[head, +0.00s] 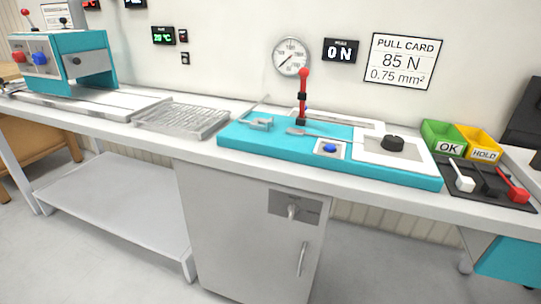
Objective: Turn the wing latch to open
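The wing latch (292,212) is a small light grey piece that stands roughly upright. It sits on a darker grey plate (313,207) near the top of the grey cabinet door (245,235), under the bench. Faint markings on the plate are too small to read. The door looks closed, with a slanted bar handle (302,259) below and right of the latch. My gripper is not in view, and nothing touches the latch.
Above the cabinet, a teal fixture (270,154) with a red-topped lever (303,90) stands on the white bench top (190,150). A low shelf (110,197) is left of the cabinet. The grey floor (80,265) in front shows no obstacles.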

